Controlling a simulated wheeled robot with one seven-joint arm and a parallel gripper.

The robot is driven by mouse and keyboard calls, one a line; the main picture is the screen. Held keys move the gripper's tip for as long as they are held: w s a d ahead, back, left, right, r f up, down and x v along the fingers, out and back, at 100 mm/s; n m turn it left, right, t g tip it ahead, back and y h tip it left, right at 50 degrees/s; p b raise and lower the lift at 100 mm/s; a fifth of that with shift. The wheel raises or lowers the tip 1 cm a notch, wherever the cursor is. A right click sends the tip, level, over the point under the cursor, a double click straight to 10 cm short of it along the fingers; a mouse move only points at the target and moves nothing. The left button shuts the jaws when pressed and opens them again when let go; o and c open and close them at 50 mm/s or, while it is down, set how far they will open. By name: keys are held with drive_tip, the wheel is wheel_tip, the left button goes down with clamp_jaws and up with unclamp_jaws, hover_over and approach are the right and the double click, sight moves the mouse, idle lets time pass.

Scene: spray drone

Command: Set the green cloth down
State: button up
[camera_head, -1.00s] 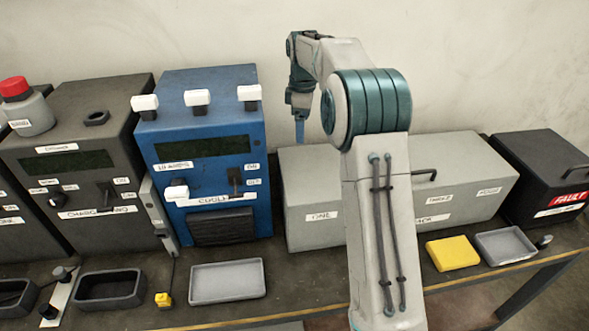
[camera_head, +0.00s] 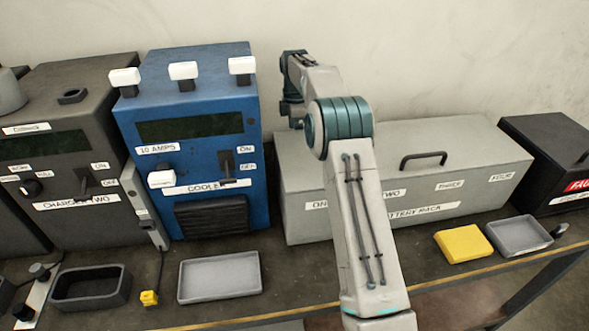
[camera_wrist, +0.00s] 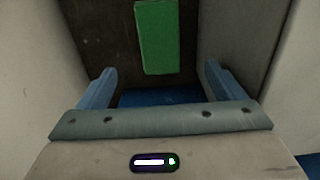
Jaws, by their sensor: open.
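The green cloth (camera_wrist: 157,38) shows in the wrist view as a flat green rectangle on a dark surface, ahead of the fingertips. My gripper (camera_wrist: 157,78) is open, with its two blue fingers spread wide apart and nothing between them. The cloth appears apart from both fingers. In the head view the cloth is not visible, and my gripper is hidden behind the arm and the grey battery pack (camera_head: 448,178).
A blue cooler unit (camera_head: 200,140) stands left of the battery pack. In front are a grey tray (camera_head: 220,277), a yellow block (camera_head: 463,243) and a second grey tray (camera_head: 519,236). A black fault box (camera_head: 545,150) stands at right. Pale and grey walls flank the gripper closely.

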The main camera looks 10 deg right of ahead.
wheel_tip(320, 180, down, 12)
drive_tip(key=shift+w+a+f+p, duration=0.1)
drive_tip(key=shift+f+p, duration=0.05)
drive_tip(key=shift+p, duration=0.25)
drive_tip(key=c, duration=1.1)
drive_tip(key=shift+c, duration=0.2)
